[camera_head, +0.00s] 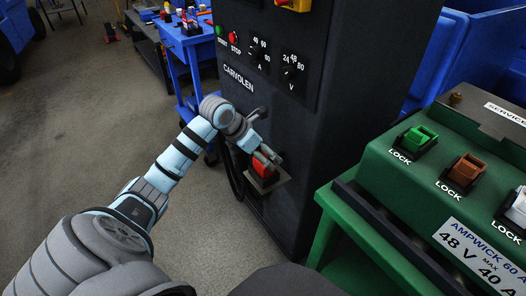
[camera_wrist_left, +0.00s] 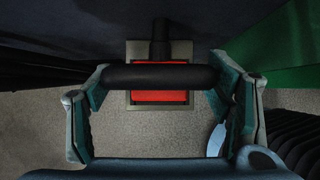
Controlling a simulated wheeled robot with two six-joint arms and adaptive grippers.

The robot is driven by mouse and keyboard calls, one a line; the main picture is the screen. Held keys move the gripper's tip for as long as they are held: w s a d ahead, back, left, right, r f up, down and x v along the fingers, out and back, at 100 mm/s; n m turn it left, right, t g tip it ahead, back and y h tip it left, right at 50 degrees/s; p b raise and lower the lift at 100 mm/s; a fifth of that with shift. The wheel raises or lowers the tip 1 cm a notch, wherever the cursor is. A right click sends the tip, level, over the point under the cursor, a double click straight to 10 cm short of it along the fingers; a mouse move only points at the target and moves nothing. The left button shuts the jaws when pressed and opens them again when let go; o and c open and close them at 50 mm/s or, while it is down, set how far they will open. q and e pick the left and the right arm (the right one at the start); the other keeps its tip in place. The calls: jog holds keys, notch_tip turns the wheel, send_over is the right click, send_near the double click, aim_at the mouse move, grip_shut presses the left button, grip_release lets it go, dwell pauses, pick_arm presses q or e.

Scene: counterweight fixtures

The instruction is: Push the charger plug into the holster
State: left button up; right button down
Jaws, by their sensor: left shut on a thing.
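The charger plug (camera_head: 263,168) is a red block at the front of the dark charger cabinet, with a black crossbar handle (camera_wrist_left: 160,76) in the left wrist view. My left gripper (camera_head: 267,155) is shut on this handle, one finger at each end. The red body (camera_wrist_left: 160,97) lies beyond the bar, within the outline of the holster, a beige square frame (camera_wrist_left: 136,48) that also shows in the head view (camera_head: 270,184). How deep the plug sits in it I cannot tell; the bar and fingers hide part. My right gripper is not in view.
The charger cabinet (camera_head: 300,125) has knobs and buttons on its face. A black cable (camera_head: 234,176) hangs beside the plug. A green bench unit (camera_head: 400,190) with LOCK switches stands close on the right. A blue cart (camera_head: 190,50) is behind; floor at left is clear.

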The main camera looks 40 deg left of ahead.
pick_arm(q)
jog(key=shift+f+b, duration=0.7)
jog(key=shift+f, duration=0.3)
jog(key=o, duration=1.3)
jog(key=shift+r, duration=0.1)
jog(key=shift+o, duration=0.2)
jog(key=v, duration=1.2)
jog(key=shift+d, duration=0.1)
